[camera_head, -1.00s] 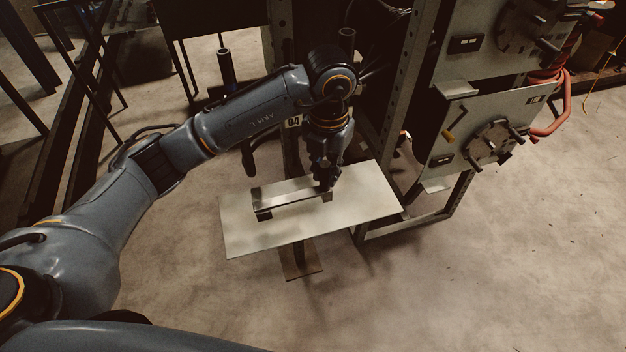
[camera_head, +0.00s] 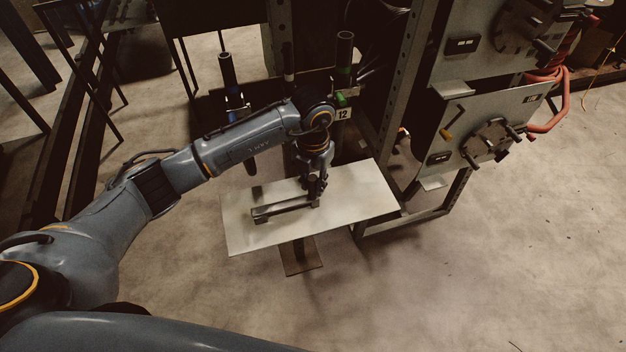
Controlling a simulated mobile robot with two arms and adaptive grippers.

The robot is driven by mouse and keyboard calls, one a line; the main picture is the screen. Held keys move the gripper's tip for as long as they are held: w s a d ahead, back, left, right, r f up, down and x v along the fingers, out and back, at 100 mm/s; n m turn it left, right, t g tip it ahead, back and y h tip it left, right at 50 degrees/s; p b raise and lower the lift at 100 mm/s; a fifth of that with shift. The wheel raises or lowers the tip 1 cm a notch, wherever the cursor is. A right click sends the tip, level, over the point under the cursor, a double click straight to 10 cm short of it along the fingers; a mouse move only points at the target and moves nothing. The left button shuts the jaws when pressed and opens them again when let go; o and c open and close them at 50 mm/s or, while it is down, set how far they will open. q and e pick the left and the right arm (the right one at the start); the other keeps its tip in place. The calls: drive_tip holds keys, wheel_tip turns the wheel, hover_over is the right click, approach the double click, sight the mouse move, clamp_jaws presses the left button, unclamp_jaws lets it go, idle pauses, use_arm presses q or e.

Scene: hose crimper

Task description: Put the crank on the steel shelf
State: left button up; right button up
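The steel shelf (camera_head: 350,205) is a pale flat plate on a post, in the middle of the head view. A dark metal bar-like piece (camera_head: 280,210), apparently the crank, lies low over its left half. I cannot tell whether its whole length touches the plate. My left gripper (camera_head: 316,201) points down at the right end of this piece, close above the plate. Its fingertips are small and dark, so whether they grip the piece is unclear. My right gripper is not in view.
A grey machine panel with a handled wheel (camera_head: 490,145) stands to the right of the shelf. A steel upright (camera_head: 395,105) and a numbered tag (camera_head: 343,114) are behind it. The shelf's right half and the floor at right are clear.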

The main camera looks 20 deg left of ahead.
use_arm(q)
drive_tip(key=shift+o, duration=0.9)
drive_tip(key=shift+r, duration=0.2)
wheel_tip(320, 180, up, 10)
drive_tip(key=shift+r+b, duration=0.15)
drive_tip(key=shift+b, duration=0.95)
drive_tip(key=shift+r, duration=0.7)
